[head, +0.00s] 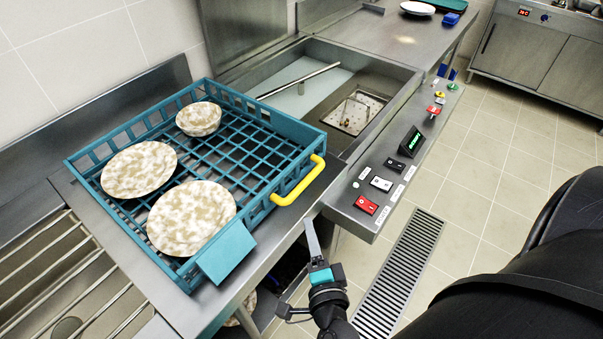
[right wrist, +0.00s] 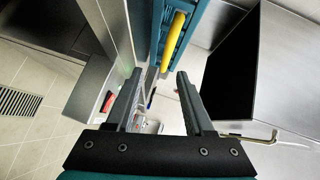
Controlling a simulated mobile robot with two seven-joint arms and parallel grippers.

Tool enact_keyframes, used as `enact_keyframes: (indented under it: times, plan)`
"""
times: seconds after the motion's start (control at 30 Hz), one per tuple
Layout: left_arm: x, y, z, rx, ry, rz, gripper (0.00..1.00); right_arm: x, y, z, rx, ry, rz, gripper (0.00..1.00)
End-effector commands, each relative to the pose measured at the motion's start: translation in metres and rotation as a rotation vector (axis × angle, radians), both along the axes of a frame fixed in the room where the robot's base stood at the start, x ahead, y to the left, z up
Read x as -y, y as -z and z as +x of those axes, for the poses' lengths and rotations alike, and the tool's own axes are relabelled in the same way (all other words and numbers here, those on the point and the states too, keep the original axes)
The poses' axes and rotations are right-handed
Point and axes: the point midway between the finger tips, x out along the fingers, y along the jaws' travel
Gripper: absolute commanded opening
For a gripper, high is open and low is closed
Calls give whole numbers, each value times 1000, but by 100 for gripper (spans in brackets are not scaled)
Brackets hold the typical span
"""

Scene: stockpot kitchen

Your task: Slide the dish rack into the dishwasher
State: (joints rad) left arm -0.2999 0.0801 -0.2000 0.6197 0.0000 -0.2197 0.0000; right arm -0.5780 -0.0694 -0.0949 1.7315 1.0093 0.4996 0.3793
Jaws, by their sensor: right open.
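The teal dish rack (head: 257,158) rests on the metal counter at the left of the dishwasher, with its right end at the dishwasher's edge. It holds two speckled plates (head: 139,169) and a speckled bowl (head: 198,119). Its yellow handle (head: 300,182) is on the right front side and also shows in the right wrist view (right wrist: 173,40). The dishwasher (head: 375,68) is an open steel basin with a spray arm inside. My right gripper (head: 312,232) is below and in front of the handle, open and empty, apart from it. My left gripper is out of view.
A control panel (head: 405,160) with buttons and switches runs along the dishwasher's front edge. A slatted metal drainer (head: 70,265) lies at the lower left. A floor grate (head: 400,275) is below. A further counter (head: 420,35) lies beyond the dishwasher.

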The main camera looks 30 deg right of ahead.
Motion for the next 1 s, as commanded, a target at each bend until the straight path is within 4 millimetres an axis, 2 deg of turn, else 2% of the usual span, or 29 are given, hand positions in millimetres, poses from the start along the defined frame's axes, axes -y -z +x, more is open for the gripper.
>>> enact_keyframes:
  times: [0.03, 0.1, 0.27, 0.8, 1.0]
  plan:
    - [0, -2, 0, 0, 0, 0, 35, 4, -9, -1, 23, 26, 23, 53]
    - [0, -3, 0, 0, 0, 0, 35, 8, -15, 0, 40, 45, 39, 53]
    - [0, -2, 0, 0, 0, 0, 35, 13, -15, 11, 47, 50, 44, 53]
    - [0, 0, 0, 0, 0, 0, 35, 49, -1, 96, 45, 47, 40, 53]
    - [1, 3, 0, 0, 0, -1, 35, 61, 4, 123, 43, 46, 39, 53]
